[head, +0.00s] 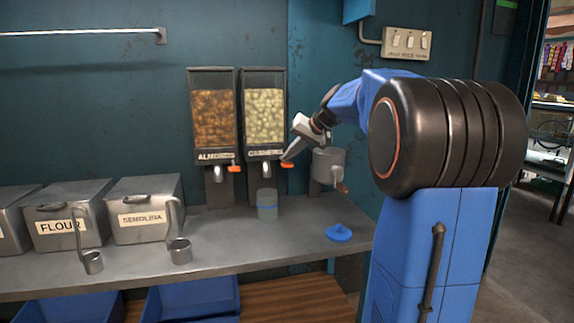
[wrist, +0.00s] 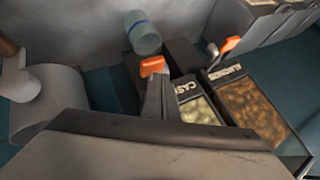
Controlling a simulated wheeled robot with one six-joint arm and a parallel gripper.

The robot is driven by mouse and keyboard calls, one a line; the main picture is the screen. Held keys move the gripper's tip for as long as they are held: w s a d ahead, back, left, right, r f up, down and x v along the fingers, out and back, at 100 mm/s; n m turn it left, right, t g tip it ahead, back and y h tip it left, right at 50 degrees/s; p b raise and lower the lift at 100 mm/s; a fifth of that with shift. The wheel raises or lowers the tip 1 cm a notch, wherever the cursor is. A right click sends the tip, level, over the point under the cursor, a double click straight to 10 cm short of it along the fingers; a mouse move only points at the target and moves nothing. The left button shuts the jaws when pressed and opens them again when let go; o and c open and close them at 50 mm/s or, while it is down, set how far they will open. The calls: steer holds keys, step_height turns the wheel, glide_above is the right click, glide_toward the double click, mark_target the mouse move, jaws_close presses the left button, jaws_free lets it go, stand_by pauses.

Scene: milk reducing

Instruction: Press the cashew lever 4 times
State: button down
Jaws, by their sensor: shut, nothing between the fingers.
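The almond dispenser (head: 213,120) with its own orange lever (head: 235,169) is just left. A grey metal grinder (head: 328,166) stands close on the right. A blue lid (head: 339,233), labelled bins (head: 146,210) and metal scoops (head: 180,250) are on the counter (head: 235,240).

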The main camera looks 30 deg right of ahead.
steer(key=shift+f, duration=1.25)
stand_by(1.2)
steer(key=shift+r, duration=0.15)
stand_by(0.3)
steer(key=shift+r, duration=1.55)
steer(key=shift+r, duration=2.5)
step_height(320, 180, up, 4)
steer(key=shift+f, duration=0.1)
stand_by(0.4)
steer(key=shift+f, duration=0.1)
